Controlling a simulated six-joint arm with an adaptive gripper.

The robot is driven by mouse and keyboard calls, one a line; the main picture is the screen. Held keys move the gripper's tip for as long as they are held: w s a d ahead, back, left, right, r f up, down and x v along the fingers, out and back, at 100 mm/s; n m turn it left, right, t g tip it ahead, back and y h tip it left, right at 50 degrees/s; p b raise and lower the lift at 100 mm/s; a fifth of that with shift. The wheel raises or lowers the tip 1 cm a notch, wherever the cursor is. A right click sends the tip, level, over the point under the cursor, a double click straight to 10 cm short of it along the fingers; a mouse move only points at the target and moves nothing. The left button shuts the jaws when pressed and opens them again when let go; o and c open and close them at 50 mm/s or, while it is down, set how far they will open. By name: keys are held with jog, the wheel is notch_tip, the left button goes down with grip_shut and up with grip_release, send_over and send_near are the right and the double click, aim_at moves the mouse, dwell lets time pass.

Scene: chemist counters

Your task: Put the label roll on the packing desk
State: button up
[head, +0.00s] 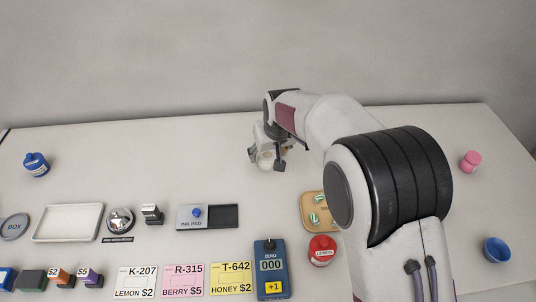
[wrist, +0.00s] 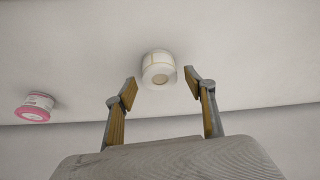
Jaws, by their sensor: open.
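The jaws hold nothing. I cannot tell which surface is the packing desk; only one long counter (head: 120,160) shows.
An ink pad (head: 192,224), bell (head: 120,221), white tray (head: 42,236) and price cards (head: 135,283) lie left. The back left is mostly clear.

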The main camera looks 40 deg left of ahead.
jog(key=v, duration=0.9)
jog(key=shift+r, duration=0.25)
jog(key=shift+d, duration=0.1)
dwell(0.5)
jog(key=w+d+r+m+t, duration=0.15)
jog(key=d+r, duration=0.25)
jog(key=d, duration=0.7)
jog(key=d+r+m+h, duration=0.15)
jog(key=d+r, duration=0.35)
jog(key=d, duration=0.5)
jog(key=d+r+m, duration=0.2)
jog(key=d+r, duration=0.2)
jog(key=d, duration=0.7)
jog(key=s+d+f+m+h, duration=0.1)
jog(key=s+d+m, duration=0.2)
jog(key=s+d, duration=0.6)
jog(key=s+d+f+m+t+h, duration=0.1)
jog(key=s+d+m, duration=0.2)
jog(key=s+d, duration=0.6)
jog(key=d, duration=0.5)
jog(key=shift+s+f, duration=0.25)
jog(key=shift+f, duration=0.1)
